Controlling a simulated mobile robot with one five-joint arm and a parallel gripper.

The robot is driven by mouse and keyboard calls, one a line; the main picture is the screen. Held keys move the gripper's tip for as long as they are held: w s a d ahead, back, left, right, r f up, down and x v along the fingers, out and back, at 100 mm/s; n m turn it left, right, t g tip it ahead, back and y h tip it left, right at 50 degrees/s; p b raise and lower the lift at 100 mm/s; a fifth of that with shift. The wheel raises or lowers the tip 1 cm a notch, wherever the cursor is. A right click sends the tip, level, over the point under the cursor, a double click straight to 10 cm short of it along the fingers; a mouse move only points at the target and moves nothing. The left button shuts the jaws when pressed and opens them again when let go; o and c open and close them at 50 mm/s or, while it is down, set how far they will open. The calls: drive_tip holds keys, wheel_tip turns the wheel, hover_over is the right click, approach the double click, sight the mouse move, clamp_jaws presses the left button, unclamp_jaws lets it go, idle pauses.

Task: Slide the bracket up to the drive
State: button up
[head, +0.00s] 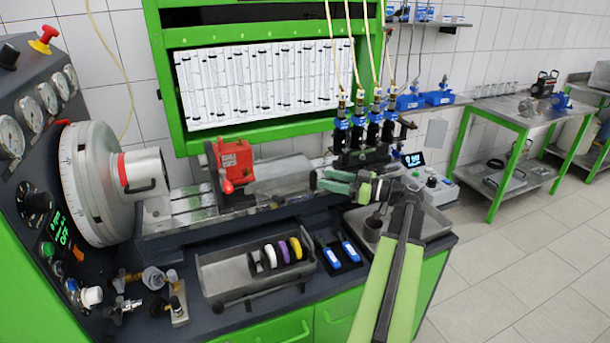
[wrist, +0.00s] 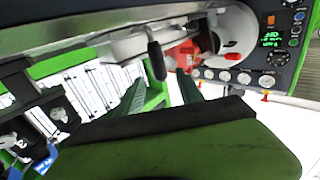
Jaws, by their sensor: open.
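The red bracket (head: 235,162) stands upright on the metal rails of the bench. A red lever sticks out at its lower front. The drive (head: 90,185) is the large round grey unit with a dial at the left. Its cylinder (head: 150,172) points towards the bracket, with a clear gap between them. My gripper (head: 316,180) is open and empty above the rails, to the right of the bracket and apart from it. In the wrist view its green fingers (wrist: 160,92) are spread, with the red bracket (wrist: 183,58) beyond them and the drive (wrist: 240,30) behind.
The rails (head: 190,205) between bracket and drive look free. A row of blue-topped injectors (head: 370,125) stands behind my gripper. In front lie a grey tray (head: 225,280) with coloured rings and two blue-and-black devices (head: 340,255). Fittings (head: 150,285) lie below the drive.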

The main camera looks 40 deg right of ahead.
drive_tip(key=x, duration=0.8)
drive_tip(key=shift+w, duration=0.25)
drive_tip(key=shift+a, duration=0.1)
clamp_jaws()
idle(0.9)
